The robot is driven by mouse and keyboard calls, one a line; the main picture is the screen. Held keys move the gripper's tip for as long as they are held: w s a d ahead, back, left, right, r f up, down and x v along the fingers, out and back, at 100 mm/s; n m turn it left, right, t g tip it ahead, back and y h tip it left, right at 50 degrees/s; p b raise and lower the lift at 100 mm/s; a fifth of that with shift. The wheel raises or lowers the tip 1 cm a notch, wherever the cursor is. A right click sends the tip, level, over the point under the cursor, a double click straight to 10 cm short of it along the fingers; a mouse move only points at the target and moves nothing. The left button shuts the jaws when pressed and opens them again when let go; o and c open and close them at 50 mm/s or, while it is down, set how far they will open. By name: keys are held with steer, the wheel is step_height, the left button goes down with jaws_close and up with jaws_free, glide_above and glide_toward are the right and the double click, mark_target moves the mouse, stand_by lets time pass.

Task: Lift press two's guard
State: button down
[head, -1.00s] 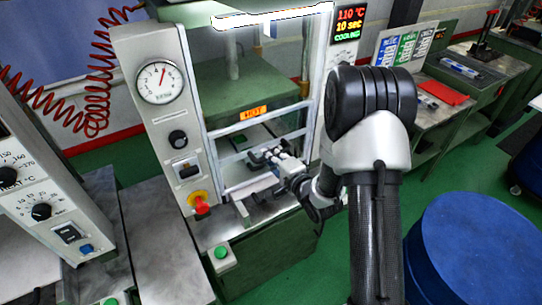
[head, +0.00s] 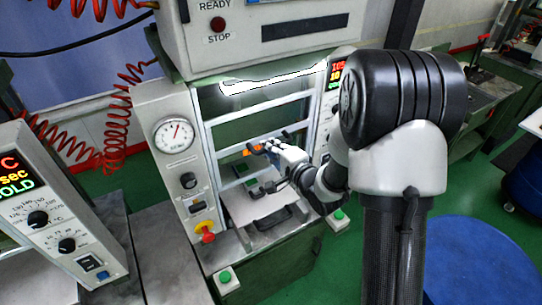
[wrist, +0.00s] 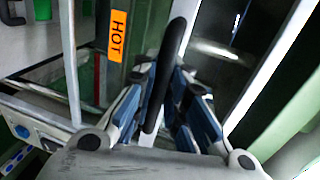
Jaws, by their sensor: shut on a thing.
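Press two's guard (head: 258,108) is a pale metal frame with crossbars across the front of the middle press. It stands partly raised, with an open gap under its lower bar. My gripper (head: 272,146) is at the guard's front. In the wrist view my gripper (wrist: 160,98) has its blue-grey fingers on both sides of the guard's black bar handle (wrist: 176,55), shut on it. The fingers hide part of the handle. An orange HOT label (wrist: 117,36) shows behind the guard bars.
Under the guard lies a pale plate (head: 250,205) with a dark handle-like part (head: 283,220). A gauge panel (head: 172,165) with a red stop button (head: 206,232) stands left of the opening. A blue drum (head: 475,265) stands at the lower right.

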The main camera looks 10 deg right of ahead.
mark_target(263, 123)
step_height(263, 123, up, 7)
steer(key=p, duration=0.3)
steer(key=shift+f, duration=0.15)
steer(key=c, duration=1.6)
jaws_free()
steer(key=shift+s, duration=0.1)
steer(key=v, duration=0.7)
steer(key=shift+s, duration=0.25)
steer(key=shift+d, duration=0.15)
